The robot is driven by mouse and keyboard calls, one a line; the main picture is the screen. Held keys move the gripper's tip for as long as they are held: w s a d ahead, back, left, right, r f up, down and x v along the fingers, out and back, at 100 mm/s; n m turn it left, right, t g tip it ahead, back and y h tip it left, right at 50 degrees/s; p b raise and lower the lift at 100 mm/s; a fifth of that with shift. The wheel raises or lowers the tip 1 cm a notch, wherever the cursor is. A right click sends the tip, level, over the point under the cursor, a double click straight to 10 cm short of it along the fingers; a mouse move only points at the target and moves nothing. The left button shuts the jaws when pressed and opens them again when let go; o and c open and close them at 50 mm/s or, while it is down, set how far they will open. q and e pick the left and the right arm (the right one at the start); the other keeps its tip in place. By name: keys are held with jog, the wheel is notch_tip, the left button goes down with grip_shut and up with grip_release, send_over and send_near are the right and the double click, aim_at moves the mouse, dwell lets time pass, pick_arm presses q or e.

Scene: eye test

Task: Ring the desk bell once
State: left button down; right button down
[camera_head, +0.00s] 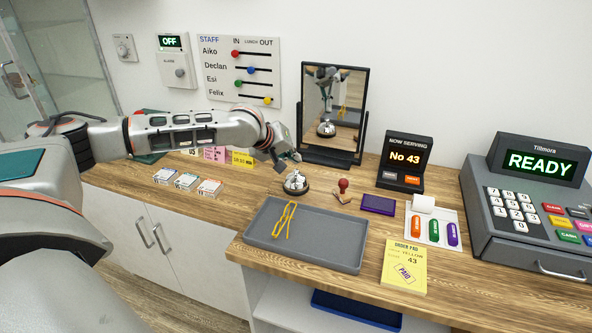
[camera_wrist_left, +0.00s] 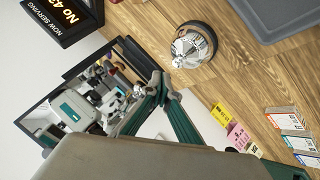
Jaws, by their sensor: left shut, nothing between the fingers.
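The desk bell (camera_head: 297,183) is a silver dome on a dark base. It stands upright on the wooden counter behind the grey tray. My left gripper (camera_head: 287,162) is shut and empty, just above and behind the bell in the head view, and looks apart from it. In the left wrist view the bell (camera_wrist_left: 192,46) lies beyond my closed fingertips (camera_wrist_left: 166,92), with bare counter showing between them. My right gripper is not in view.
A mirror (camera_head: 364,110) stands behind the bell and reflects it. Near the bell are a stamp (camera_head: 343,190), a purple pad (camera_head: 378,205) and the grey tray (camera_head: 340,262) with yellow tongs (camera_head: 284,220). Small boxes (camera_head: 187,181) lie left; a number display (camera_head: 404,162) stands right.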

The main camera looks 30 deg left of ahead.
aim_at(294, 172)
pick_arm(q)
jog(key=shift+r, duration=2)
jog(key=shift+s, duration=0.1)
